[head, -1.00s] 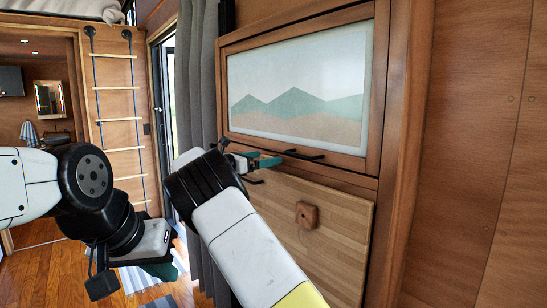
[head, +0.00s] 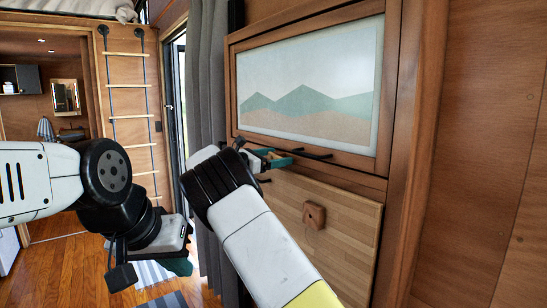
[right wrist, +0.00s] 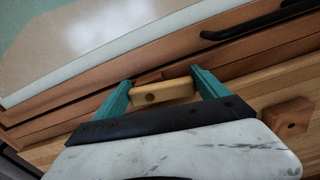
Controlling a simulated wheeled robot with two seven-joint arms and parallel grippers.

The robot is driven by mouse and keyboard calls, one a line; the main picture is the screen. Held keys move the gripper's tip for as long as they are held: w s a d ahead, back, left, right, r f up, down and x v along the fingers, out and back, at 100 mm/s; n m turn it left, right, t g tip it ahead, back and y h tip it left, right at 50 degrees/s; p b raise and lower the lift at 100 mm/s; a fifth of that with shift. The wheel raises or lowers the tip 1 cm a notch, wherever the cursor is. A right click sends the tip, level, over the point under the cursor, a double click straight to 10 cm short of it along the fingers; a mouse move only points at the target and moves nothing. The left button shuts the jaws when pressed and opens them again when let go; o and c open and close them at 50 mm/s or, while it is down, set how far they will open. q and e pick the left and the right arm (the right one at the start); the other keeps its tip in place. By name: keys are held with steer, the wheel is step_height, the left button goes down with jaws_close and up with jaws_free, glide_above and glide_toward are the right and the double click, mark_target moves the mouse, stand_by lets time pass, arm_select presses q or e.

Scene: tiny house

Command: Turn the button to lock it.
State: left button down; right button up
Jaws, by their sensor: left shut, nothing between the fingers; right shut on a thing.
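The button is a small light-wood block (right wrist: 162,91) with a dark hole in it, at the seam between the picture frame and the panel below. In the right wrist view it lies roughly along that seam. My right gripper's teal fingers (right wrist: 163,92) are shut on its two ends. In the head view this gripper (head: 278,158) is at the frame's lower left, and its arm and fingers hide the button. My left gripper (head: 178,266) is shut and empty, hanging low left of the panel, away from the button.
The picture panel (head: 310,90) has a black bar handle (head: 312,153) just right of my right gripper. A wooden knob (head: 314,215) sticks out of the light-wood panel (head: 345,232) below. A grey curtain (head: 205,90) hangs to the left, beyond my right arm.

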steer(key=shift+f+m, duration=0.2)
steer(key=shift+m, duration=1.1)
steer(key=o, duration=1.3)
steer(key=shift+c, duration=0.2)
